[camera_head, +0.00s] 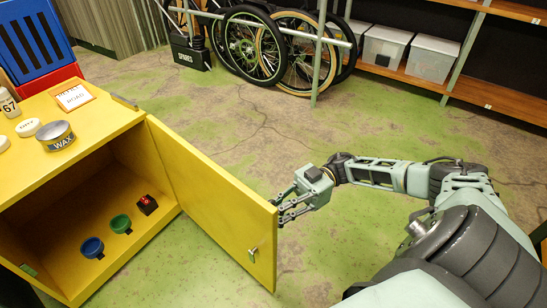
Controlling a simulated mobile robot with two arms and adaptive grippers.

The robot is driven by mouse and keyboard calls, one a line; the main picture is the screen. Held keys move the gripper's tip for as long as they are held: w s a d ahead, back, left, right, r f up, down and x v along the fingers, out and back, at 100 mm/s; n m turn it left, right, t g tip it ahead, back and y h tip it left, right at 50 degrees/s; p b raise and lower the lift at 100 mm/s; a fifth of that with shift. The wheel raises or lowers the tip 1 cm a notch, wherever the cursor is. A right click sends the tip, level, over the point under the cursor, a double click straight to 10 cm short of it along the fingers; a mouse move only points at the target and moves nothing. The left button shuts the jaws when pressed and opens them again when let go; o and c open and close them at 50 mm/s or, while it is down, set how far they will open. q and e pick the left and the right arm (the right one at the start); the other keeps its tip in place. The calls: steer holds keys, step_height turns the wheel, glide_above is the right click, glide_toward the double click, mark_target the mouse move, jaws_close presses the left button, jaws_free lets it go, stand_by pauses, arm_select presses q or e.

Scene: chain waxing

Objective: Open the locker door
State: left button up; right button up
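The yellow locker (120,122) stands at the left. Its yellow door (215,200) is swung wide open, so the inside shows. A small metal handle (252,255) sits low on the door's front-facing side near its free edge. My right gripper (280,211) is at the door's free edge, on the far right side of it. Its fingers are apart, with their tips next to the edge; I cannot tell whether they touch it. My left gripper is not in view.
A wax tin (56,135) and other small items lie on top. Bicycle wheels (255,45) and shelves stand behind. The green floor right of the door is clear.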

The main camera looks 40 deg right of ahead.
steer(key=d, duration=1.2)
steer(key=shift+s, duration=0.35)
steer(key=shift+d, duration=0.1)
